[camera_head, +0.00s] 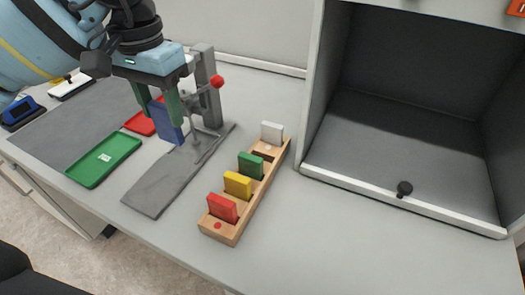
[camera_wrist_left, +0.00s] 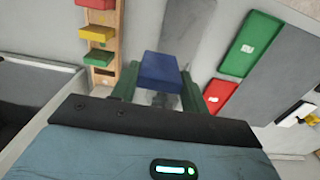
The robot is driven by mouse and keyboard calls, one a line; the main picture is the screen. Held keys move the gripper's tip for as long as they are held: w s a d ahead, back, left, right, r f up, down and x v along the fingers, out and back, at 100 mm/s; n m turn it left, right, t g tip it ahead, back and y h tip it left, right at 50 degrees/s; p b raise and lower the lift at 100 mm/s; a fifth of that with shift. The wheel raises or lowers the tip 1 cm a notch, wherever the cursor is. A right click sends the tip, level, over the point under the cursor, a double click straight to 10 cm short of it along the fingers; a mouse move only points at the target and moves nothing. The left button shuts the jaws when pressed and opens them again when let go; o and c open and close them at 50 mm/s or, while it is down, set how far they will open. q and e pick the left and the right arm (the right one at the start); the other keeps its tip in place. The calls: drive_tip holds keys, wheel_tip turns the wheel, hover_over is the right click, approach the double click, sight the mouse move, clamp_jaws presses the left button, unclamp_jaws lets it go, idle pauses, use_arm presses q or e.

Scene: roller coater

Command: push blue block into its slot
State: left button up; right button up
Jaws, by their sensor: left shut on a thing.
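My left gripper (camera_head: 159,104) has green fingers and is shut on the blue block (camera_head: 167,122). It holds the block above the grey mat, beside the lever stand. In the left wrist view the blue block (camera_wrist_left: 160,68) sits between the fingertips. A wooden rack (camera_head: 241,215) stands to the right of the gripper, apart from it; part of it also shows in the left wrist view (camera_wrist_left: 104,58). The rack holds red, yellow, green and white blocks upright. An empty slot (camera_head: 263,155) lies between the green and white blocks. My right gripper is not in view.
A grey lever stand (camera_head: 206,85) with a red knob (camera_head: 217,81) is close behind the gripper. Green (camera_head: 104,160) and red (camera_head: 140,123) trays lie to the left. An open cabinet (camera_head: 400,150) stands at right. The table in front of the rack is clear.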

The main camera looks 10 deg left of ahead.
use_arm(q)
drive_tip(key=w+d+p, duration=0.1)
drive_tip(key=w+d, duration=0.4)
drive_tip(key=d, duration=0.2)
drive_tip(key=w+d+p, duration=0.1)
drive_tip(key=w+d, duration=0.3)
drive_tip(key=d, duration=0.4)
drive_tip(key=f, duration=1.2)
drive_tip(key=shift+a, duration=0.2)
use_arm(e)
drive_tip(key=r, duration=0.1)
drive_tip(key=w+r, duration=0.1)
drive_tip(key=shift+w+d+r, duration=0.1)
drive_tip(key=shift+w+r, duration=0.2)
use_arm(q)
drive_tip(key=shift+f, duration=0.15)
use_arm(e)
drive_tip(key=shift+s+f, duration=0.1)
use_arm(q)
drive_tip(key=o, duration=1)
